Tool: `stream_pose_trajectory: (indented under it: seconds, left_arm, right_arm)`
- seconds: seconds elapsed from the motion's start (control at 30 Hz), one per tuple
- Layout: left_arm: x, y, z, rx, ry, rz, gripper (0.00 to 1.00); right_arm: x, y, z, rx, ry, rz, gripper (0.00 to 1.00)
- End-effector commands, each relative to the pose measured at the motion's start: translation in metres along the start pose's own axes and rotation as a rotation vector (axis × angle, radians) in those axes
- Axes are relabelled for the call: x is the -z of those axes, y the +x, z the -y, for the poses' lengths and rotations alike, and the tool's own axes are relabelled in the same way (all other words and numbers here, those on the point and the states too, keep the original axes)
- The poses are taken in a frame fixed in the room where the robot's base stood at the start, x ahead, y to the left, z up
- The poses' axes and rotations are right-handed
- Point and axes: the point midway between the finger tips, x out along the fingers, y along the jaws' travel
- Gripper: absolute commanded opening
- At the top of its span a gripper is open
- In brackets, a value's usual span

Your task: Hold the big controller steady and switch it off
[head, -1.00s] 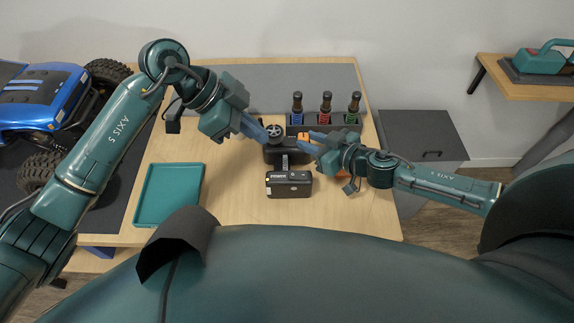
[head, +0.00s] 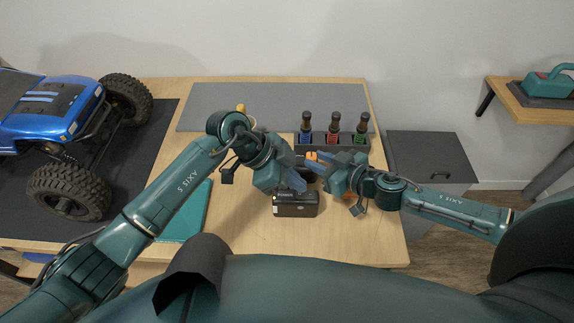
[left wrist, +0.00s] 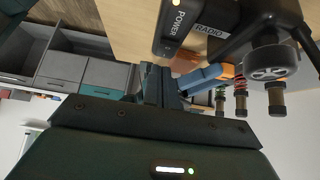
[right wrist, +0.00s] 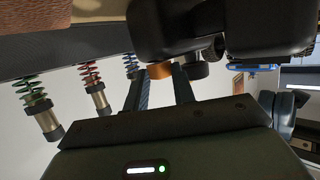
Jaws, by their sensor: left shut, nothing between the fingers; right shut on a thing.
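The big black controller has its box-shaped base (head: 296,206) at the front middle of the table; arms hide much of its upper part. My left gripper (head: 302,183) is shut and empty, just above the base's back edge; touching is not clear. My right gripper (head: 320,167) is shut on the controller by an orange part (right wrist: 160,70), which shows between its fingers under the black body.
A grey rack (head: 352,143) with several coloured shock absorbers stands behind the controller. A teal tray (head: 191,222) lies left, partly under my left arm. A blue crawler truck (head: 45,115) is at far left. Front right of the table is clear.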

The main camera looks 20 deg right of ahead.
Motion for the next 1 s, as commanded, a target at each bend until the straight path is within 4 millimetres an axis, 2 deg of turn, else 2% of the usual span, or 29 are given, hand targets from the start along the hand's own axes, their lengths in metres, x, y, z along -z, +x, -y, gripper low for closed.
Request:
stream_pose_trajectory:
  seconds: [0.23,0.57,0.7,1.0]
  left_arm:
    - [-0.014,0.014,0.000,0.000,0.000,-0.002,0.00]
    - [-0.015,0.015,0.000,0.000,0.001,-0.003,0.00]
    - [-0.022,0.019,0.000,-0.003,-0.004,-0.057,0.00]
    - [-0.019,0.017,0.000,-0.002,0.002,-0.058,0.00]
  right_arm:
    - [0.000,0.000,0.000,0.000,0.000,0.000,0.00]
    - [0.000,0.000,0.000,0.000,0.000,0.000,0.00]
    - [0.000,0.000,0.000,0.000,0.000,0.000,0.00]
    - [0.000,0.000,0.000,0.000,0.000,0.000,0.00]
